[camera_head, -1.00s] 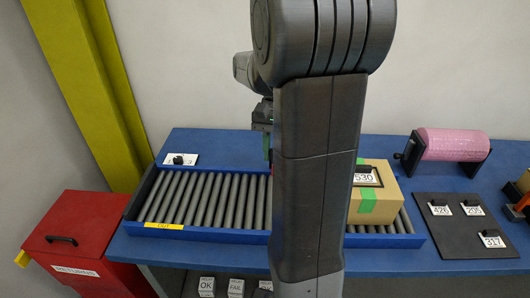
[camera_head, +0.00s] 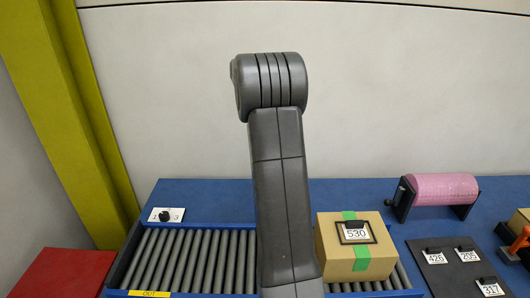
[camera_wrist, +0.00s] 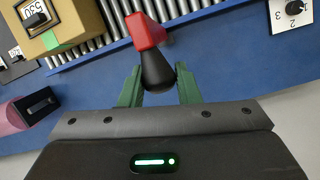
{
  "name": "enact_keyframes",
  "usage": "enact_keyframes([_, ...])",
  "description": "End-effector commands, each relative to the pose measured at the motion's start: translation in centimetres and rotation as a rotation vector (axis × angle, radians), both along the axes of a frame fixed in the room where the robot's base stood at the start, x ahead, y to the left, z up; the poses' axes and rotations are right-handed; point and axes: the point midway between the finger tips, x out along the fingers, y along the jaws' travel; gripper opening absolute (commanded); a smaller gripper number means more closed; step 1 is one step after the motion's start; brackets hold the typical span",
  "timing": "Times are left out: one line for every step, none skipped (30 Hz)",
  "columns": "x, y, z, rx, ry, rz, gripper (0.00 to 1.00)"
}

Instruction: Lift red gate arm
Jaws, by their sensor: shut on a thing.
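The red gate arm (camera_wrist: 144,30) shows at the top middle of the wrist view, with a black rounded handle (camera_wrist: 156,72) on its near end. My gripper (camera_wrist: 158,75) has its two green fingers on either side of this handle and is shut on it. The gate arm stands over the roller conveyor (camera_wrist: 195,8). In the head view my own arm hides the gripper and the red gate arm.
A cardboard box (camera_head: 335,262) labelled 530 sits on the conveyor's right part. A numbered dial plate (camera_head: 155,214) is at the back left of the blue table (camera_head: 215,190). A pink roll (camera_head: 445,188) and a dark tag board (camera_head: 440,275) are at the right.

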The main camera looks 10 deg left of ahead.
Motion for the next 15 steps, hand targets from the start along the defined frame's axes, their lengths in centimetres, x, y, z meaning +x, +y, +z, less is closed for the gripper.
enact_keyframes([1.0, 0.3, -0.4, 0.001, -0.001, 0.0, 0.0])
enact_keyframes([1.5, 0.4, -0.6, 0.001, -0.001, 0.0, 0.0])
enact_keyframes([2.1, 0.6, -0.7, 0.001, 0.0, 0.0, 0.0])
enact_keyframes([2.5, 0.7, -0.8, 0.001, 0.0, 0.0, 0.0])
enact_keyframes([2.8, 0.8, -0.9, 0.001, -0.001, 0.0, 0.0])
enact_keyframes([3.3, 0.9, -1.0, 0.001, 0.0, 0.0, 0.0])
enact_keyframes([3.6, 1.0, -1.1, 0.001, 0.0, 0.0, 0.0])
enact_keyframes([3.8, 1.0, -1.2, 0.001, 0.0, 0.0, 0.0])
enact_keyframes([4.2, 1.1, -1.3, 0.0, 0.0, 0.0, 0.0])
enact_keyframes([4.4, 1.1, -1.4, 0.0, 0.0, 0.0, 0.0])
enact_keyframes([4.6, 1.2, -1.4, 0.0, 0.001, 0.0, 0.0])
enact_keyframes([4.8, 1.2, -1.5, 0.001, 0.0, 0.0, 0.0])
enact_keyframes([4.9, 1.3, -1.5, 0.001, 0.0, 0.0, 0.0])
enact_keyframes([5.0, 1.3, -1.5, 0.001, 0.0, 0.0, 0.0])
enact_keyframes([5.1, 1.3, -1.6, 0.001, 0.0, 0.0, 0.0])
